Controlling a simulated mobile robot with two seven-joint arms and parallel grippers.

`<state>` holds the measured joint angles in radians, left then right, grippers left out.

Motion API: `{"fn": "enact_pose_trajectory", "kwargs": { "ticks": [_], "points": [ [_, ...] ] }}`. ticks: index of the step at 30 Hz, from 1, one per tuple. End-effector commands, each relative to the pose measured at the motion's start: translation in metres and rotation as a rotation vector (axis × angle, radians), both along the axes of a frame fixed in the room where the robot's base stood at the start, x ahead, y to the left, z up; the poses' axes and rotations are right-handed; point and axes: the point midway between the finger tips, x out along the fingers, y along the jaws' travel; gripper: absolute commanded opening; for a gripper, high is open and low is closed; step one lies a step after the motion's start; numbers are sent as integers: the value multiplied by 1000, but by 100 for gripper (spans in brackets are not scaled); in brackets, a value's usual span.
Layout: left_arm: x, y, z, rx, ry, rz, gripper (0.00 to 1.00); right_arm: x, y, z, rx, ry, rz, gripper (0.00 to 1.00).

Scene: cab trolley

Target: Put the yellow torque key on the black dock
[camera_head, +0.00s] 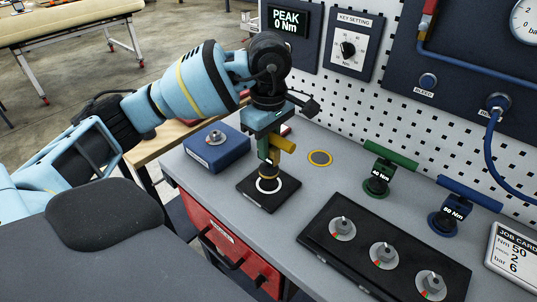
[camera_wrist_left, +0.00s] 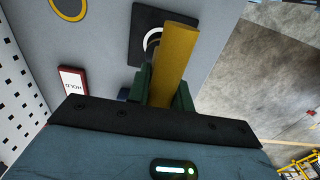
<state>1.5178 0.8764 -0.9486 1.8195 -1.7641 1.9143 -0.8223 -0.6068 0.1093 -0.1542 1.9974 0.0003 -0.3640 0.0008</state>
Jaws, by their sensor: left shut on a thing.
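The yellow torque key (camera_head: 284,144) is upright in my left gripper (camera_head: 268,148), its bar sticking out to the right between the fingers. The gripper is shut on it. The key's lower end is over the white ring of the black dock (camera_head: 257,198); I cannot tell whether it touches. In the left wrist view the yellow bar (camera_wrist_left: 175,60) runs between the green fingers (camera_wrist_left: 162,92), in front of the black dock (camera_wrist_left: 142,20), and partly hides the white ring. My right gripper is not in view.
A blue box (camera_head: 217,150) with a knob stands left of the dock. A yellow-ringed round spot (camera_head: 320,157) lies bare to the right. Green (camera_head: 390,155) and blue (camera_head: 468,194) keys stand further right, behind a black panel (camera_head: 325,235) with three dials. A pegboard (camera_head: 410,110) rises behind.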

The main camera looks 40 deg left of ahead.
Motion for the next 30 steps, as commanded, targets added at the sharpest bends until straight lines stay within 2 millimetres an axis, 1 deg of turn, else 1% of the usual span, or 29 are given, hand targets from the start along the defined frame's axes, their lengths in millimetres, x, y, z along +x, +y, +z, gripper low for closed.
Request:
{"fn": "enact_pose_trajectory", "kwargs": {
  "ticks": [7,20,21,24,25,26,30],
  "points": [
    [0,1,-30,1,-2,1,0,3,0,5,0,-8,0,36],
    [1,1,-38,0,-2,1,0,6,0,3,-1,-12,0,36],
    [0,0,-38,1,-1,1,26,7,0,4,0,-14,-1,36],
    [0,0,-38,1,-1,1,39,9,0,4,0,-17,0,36],
    [0,1,-38,1,-1,1,43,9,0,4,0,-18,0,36],
    [0,1,-38,1,-1,1,43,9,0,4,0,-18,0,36],
    [0,0,-38,1,-1,1,43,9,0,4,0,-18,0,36]
  ]
}}
